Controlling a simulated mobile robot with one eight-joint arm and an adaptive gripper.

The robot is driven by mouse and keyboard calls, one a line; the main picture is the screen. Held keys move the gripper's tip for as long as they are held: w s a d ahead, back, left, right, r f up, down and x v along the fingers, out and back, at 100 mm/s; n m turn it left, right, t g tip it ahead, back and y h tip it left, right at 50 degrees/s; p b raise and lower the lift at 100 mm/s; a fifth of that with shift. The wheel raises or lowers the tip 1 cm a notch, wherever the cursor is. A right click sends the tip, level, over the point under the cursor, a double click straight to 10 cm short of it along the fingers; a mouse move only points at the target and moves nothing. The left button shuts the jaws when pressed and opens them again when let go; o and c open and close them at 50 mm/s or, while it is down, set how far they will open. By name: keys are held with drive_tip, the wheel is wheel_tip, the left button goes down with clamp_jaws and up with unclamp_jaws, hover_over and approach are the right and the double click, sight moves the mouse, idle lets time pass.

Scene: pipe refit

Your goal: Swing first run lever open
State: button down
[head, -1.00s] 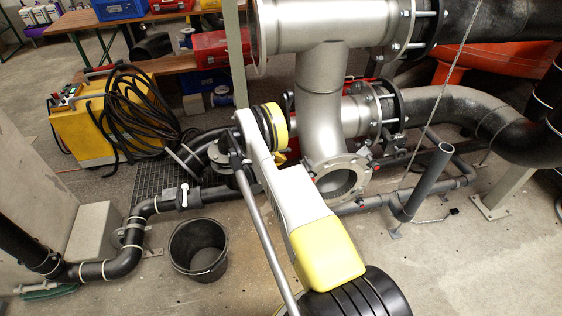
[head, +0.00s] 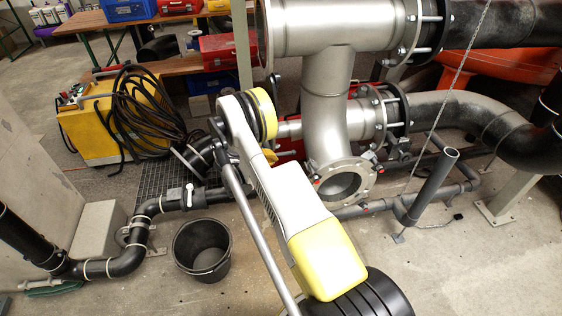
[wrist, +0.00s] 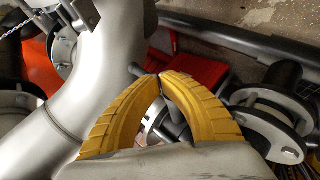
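A small white lever (head: 189,195) stands on a valve in the dark pipe run on the floor, left of my arm in the head view. I cannot tell whether it is the first run lever. My gripper shows in the wrist view (wrist: 158,77) as two yellow ribbed fingers curving together, their tips meeting or almost meeting. I see nothing held between the tips. A grey rod end lies just beyond them, too small to identify. In the head view my gripper is mostly hidden behind my arm, near the steel pipe and well apart from the white lever.
A steel pipe with an open flange (head: 343,184) stands right of my arm. A black bucket (head: 201,249) is on the floor left of it. A yellow machine with coiled hoses (head: 105,125) stands behind. In the wrist view, a red object (wrist: 190,72) and flanged fittings (wrist: 268,133) lie beyond my fingers.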

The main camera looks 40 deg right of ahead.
drive_tip(key=v, duration=0.3)
drive_tip(key=shift+s+a, duration=0.25)
drive_tip(key=shift+s, duration=0.15)
